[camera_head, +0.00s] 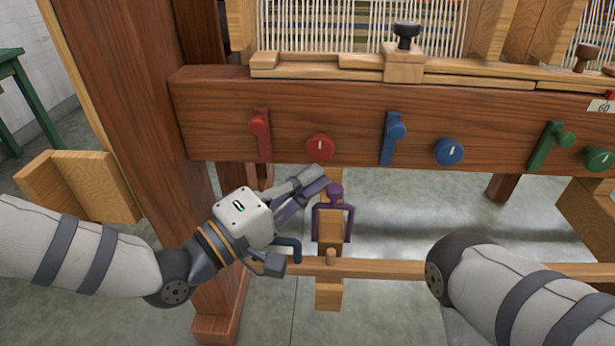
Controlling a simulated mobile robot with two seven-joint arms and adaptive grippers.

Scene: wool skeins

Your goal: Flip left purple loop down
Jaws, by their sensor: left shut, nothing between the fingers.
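A purple loop (350,222) with a knob on top hangs at a wooden upright below the loom's front beam. It is an upside-down U with its legs pointing down. My left gripper (314,180) is shut and empty. Its fingertips are just up and left of the loop's knob; whether they touch it I cannot tell. A purplish strip shows along the fingers, partly hidden by them; I cannot tell whether it belongs to another loop. My right arm (520,285) enters at the lower right, and its gripper is out of view.
The front beam (360,115) carries a red lever (261,128), a red knob (320,147), a blue lever (395,130), a blue knob (449,152) and green ones at right. A wooden rail (385,269) crosses below. A thick post (150,110) stands left. Floor shows beneath the beam.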

